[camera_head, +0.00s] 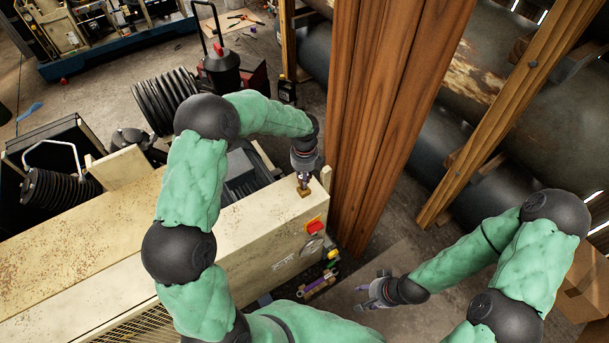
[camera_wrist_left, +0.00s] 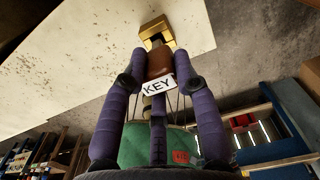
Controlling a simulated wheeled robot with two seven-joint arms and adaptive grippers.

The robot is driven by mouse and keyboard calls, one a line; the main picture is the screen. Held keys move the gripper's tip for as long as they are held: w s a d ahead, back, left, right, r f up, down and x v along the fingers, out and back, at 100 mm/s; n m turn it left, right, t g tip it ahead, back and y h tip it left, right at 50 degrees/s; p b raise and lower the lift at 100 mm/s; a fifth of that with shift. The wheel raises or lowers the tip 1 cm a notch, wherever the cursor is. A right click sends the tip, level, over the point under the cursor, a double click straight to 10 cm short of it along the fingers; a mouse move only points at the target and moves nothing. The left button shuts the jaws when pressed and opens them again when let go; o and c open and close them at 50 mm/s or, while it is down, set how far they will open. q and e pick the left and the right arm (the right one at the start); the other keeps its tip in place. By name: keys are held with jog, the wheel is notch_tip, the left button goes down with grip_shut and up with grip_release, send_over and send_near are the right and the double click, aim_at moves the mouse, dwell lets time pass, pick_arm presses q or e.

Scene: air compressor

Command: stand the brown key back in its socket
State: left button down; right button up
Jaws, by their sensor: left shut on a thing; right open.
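My left gripper (camera_head: 304,180) points down over the right end of the cream compressor housing (camera_head: 262,215). In the left wrist view its purple fingers (camera_wrist_left: 157,62) are shut on the brown key (camera_wrist_left: 159,68). A white tag (camera_wrist_left: 158,87) reading "KEY" shows at the key. The brass socket (camera_wrist_left: 155,29) lies just beyond the fingertips, and it also shows in the head view (camera_head: 303,193) on the housing's top. The key overlaps the socket's near edge in the picture; I cannot tell how far it is inside. My right gripper (camera_head: 376,291) is open and empty, low over the floor.
A red switch (camera_head: 314,226) sits on the housing's end face. A thick wooden post (camera_head: 385,110) stands close to the right of my left gripper. Small coloured items (camera_head: 318,284) lie below the housing's end. A cardboard box (camera_head: 585,280) is at the far right.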

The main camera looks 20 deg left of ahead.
pick_arm(q)
jog(key=shift+f+b, duration=0.8)
jog(key=shift+f, duration=0.7)
dwell(0.8)
jog(key=c, duration=0.9)
grip_release()
jog(key=shift+r, duration=0.15)
notch_tip(320, 180, up, 12)
jog(key=shift+f, duration=0.15)
